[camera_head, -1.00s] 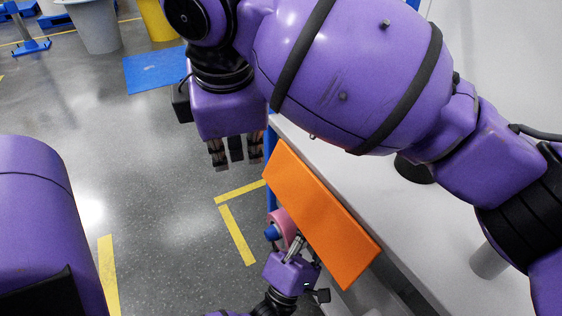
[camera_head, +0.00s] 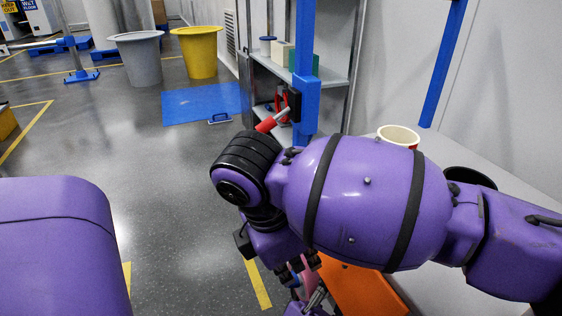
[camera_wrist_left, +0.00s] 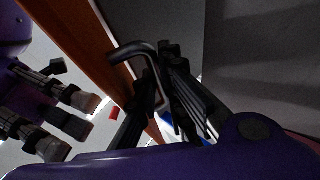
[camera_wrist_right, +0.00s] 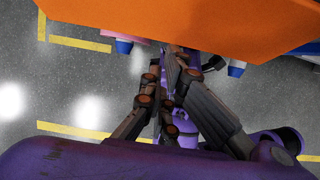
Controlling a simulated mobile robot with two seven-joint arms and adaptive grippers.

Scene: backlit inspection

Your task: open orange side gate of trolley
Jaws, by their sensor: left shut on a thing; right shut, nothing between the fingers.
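The orange side gate (camera_head: 368,290) shows at the bottom of the head view, partly hidden by my right arm. It also spans the top of the right wrist view (camera_wrist_right: 230,25) and runs along the left wrist view (camera_wrist_left: 92,40). My left gripper (camera_wrist_left: 162,88) is shut on a dark bent bar (camera_wrist_left: 128,50) beside the gate; in the head view it is mostly hidden. My right gripper (camera_wrist_right: 165,85) is shut and empty, below the gate's edge in its own view and close to my left gripper. The right fingers also show in the left wrist view (camera_wrist_left: 62,125).
A grey-white surface (camera_head: 480,165) with a cup (camera_head: 398,136) lies right of the gate. A blue post (camera_head: 305,75) with a red handle (camera_head: 272,121) and shelves (camera_head: 335,75) stand behind. A grey bin (camera_head: 137,58), yellow bin (camera_head: 196,50) and blue mat (camera_head: 203,103) are far left; grey floor (camera_head: 170,190) is open.

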